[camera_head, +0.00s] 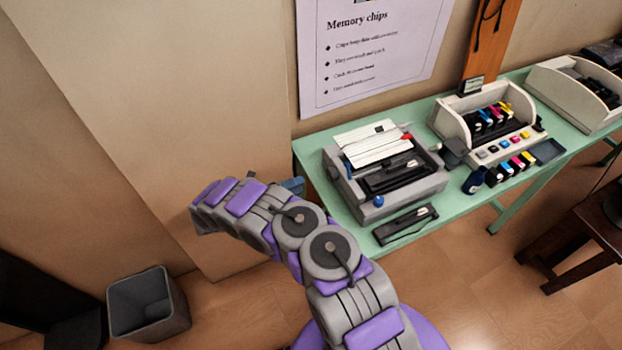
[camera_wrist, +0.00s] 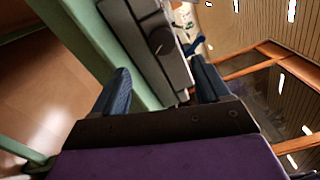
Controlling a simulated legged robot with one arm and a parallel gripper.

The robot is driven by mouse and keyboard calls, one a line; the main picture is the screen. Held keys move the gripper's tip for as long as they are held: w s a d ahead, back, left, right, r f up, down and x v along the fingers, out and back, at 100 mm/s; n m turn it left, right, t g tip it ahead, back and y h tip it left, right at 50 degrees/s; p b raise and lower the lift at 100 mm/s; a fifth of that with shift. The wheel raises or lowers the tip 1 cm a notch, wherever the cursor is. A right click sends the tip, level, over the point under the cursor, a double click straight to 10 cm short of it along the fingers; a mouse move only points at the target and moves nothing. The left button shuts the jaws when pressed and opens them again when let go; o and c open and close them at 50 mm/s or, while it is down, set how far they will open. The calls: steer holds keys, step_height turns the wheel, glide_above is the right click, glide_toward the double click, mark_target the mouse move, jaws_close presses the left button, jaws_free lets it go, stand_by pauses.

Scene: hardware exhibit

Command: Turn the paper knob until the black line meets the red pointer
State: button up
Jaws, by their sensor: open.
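The grey printer (camera_head: 345,190) stands on the green table, with white paper (camera_head: 370,145) in its top. A short black mark (camera_head: 379,128) shows near the paper's upper edge. The red pointer (camera_head: 407,136) is at the paper's right side, apart from that mark. In the wrist view a dark round knob (camera_wrist: 161,40) sits on the printer's grey side, ahead of my gripper (camera_wrist: 162,82). My gripper is open with nothing between its blue fingers, and the knob is beyond the fingertips. In the head view my gripper (camera_head: 293,186) is mostly hidden behind my arm, left of the printer.
The green table (camera_head: 335,208) has its left end near my gripper. A black tray-like part (camera_head: 405,224) lies at its front edge. A second printer with coloured cartridges (camera_head: 490,115) stands to the right. A grey bin (camera_head: 148,305) and a wall panel are at left.

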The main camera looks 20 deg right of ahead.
steer(key=a, duration=0.6)
steer(key=shift+a, duration=0.25)
steer(key=shift+d, duration=0.1)
